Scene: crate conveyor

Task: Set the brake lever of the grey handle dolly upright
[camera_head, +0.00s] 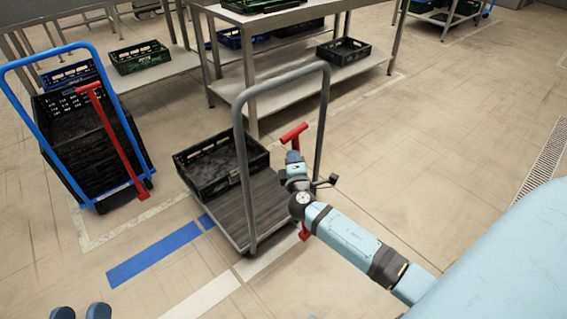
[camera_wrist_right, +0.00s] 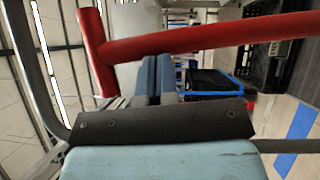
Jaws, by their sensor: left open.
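The grey handle dolly (camera_head: 240,225) stands in the middle of the head view, with its tall grey handle (camera_head: 241,150) up. Its red brake lever (camera_head: 294,133) shows its T-shaped top beside the handle; most of its shaft is hidden behind my right arm. In the right wrist view the red lever (camera_wrist_right: 210,38) crosses just past my fingertips. My right gripper (camera_head: 293,156) is at the lever just below the T top. Its fingers (camera_wrist_right: 159,75) are together, with the lever across their tips, not between them; I cannot tell whether they touch. My left gripper (camera_head: 80,312) is open and empty at the bottom left edge.
A black crate (camera_head: 222,168) sits on the dolly. A blue handle dolly (camera_head: 127,115) with stacked black crates and its own red lever (camera_head: 112,135) stands at the left. Metal tables (camera_head: 272,14) with crates are behind. The floor on the right is clear.

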